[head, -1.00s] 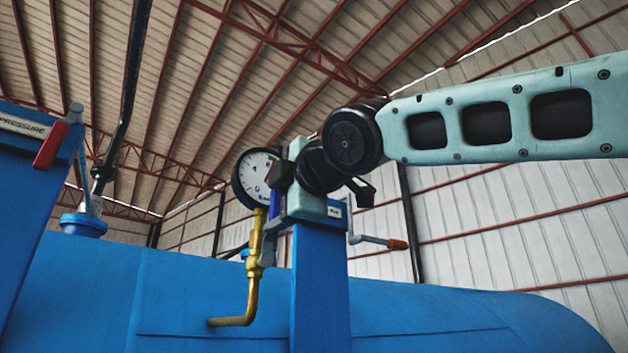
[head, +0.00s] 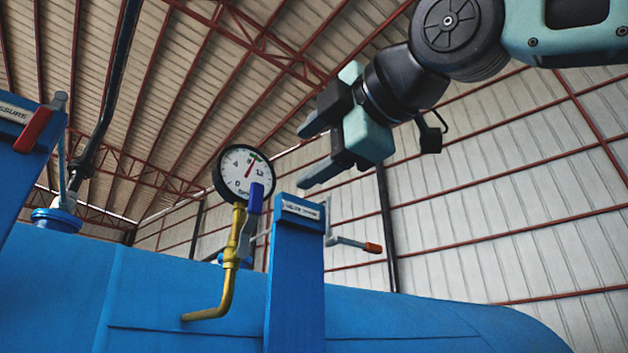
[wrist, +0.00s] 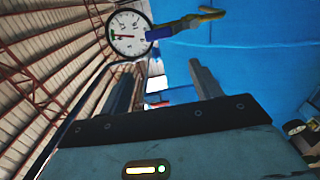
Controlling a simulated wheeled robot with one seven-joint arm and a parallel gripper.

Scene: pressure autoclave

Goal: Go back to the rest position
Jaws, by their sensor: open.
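My gripper (head: 312,156) is open and empty in the head view. It is raised above and to the right of the pressure gauge (head: 245,174), its fingers pointing left and apart from everything. In the wrist view, the two fingers of my gripper (wrist: 160,82) stand spread, with the gauge (wrist: 129,33) beyond them at upper left.
A brass pipe (head: 228,285) carries the gauge beside the large blue autoclave body (head: 170,290). An orange-tipped handle (head: 355,244) sticks out right of the post. A red lever (head: 33,130) is on the left post. Open air surrounds my raised gripper.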

